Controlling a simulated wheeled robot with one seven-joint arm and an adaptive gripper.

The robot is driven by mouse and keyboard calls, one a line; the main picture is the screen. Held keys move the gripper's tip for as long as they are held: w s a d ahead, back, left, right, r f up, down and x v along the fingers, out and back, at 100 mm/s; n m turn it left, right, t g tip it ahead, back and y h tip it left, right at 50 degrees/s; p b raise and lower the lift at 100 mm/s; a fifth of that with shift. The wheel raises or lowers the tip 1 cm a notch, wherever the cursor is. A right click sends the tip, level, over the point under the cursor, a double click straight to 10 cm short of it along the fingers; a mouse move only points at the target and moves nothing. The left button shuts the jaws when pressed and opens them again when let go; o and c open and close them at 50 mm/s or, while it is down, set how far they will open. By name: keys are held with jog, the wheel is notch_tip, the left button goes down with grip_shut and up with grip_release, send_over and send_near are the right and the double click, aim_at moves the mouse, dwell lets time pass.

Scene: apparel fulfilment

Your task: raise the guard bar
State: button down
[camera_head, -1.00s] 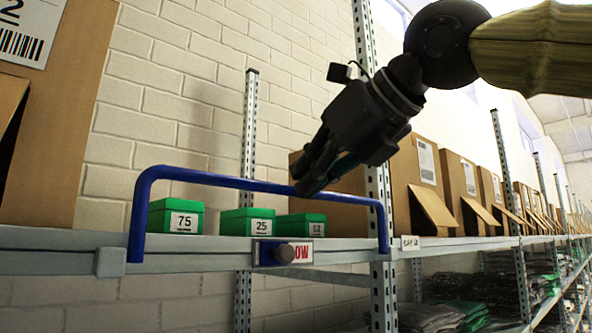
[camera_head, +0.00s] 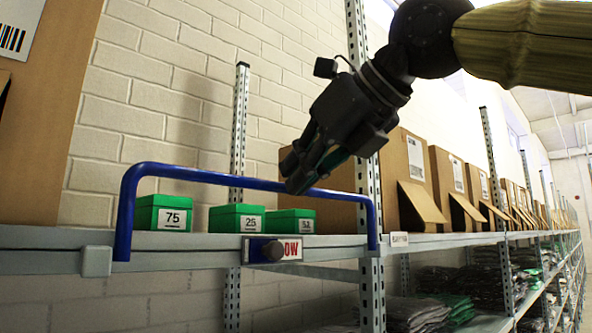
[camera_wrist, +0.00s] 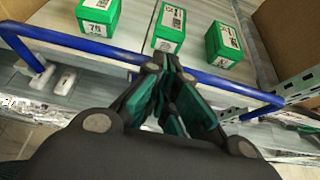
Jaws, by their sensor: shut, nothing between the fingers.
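The blue guard bar (camera_head: 222,180) is an inverted U that stands up from the front edge of the shelf, its legs at a left bracket and near a post on the right. In the wrist view, the bar (camera_wrist: 87,45) crosses in front of the boxes. My gripper (camera_head: 290,182) is shut and empty, pointing down and left at the right part of the bar's top rail. In the wrist view, my fingertips (camera_wrist: 166,64) overlap the rail and hide a short stretch of it. I cannot tell whether they touch it.
Green boxes (camera_head: 237,218) sit on the shelf behind the bar.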

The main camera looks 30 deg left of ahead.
notch_tip(320, 180, up, 9)
jog(key=d+b, duration=0.1)
jog(key=b, duration=0.2)
jog(key=shift+s+d+r+b, duration=0.2)
jog(key=shift+s+d+b, duration=0.1)
jog(key=shift+s+d, duration=0.1)
dwell(0.4)
